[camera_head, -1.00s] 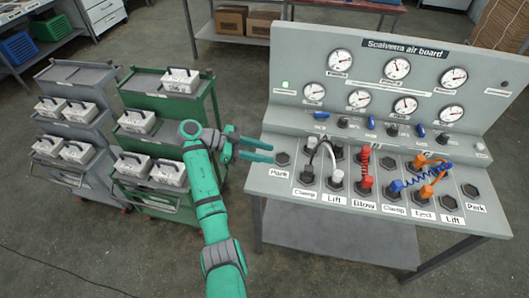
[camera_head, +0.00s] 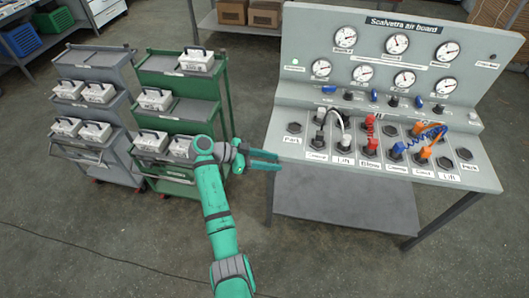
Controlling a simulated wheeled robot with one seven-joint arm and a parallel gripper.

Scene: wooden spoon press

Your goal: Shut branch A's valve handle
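The grey air board (camera_head: 300,60), titled "Scalvetra air board", stands at the right. A row of small blue valve handles crosses it below the gauges. The leftmost handle (camera_head: 328,89) lies sideways; another (camera_head: 374,95) points up and down, and one farther right (camera_head: 418,101) also looks roughly upright. Their branch letters are too small to read, so I cannot tell which is branch A's. My gripper (camera_head: 279,161) is open and empty, with a narrow gap between its fingers. It is left of the board's front edge, near the left "Park" label, well apart from the handles.
Plugs with white, red, blue and orange hoses (camera_head: 427,138) stand up from the board's sloping deck. A green cart (camera_head: 190,110) and a grey cart (camera_head: 98,110) carry several boxes at the left. Bare floor (camera_head: 320,265) lies in front.

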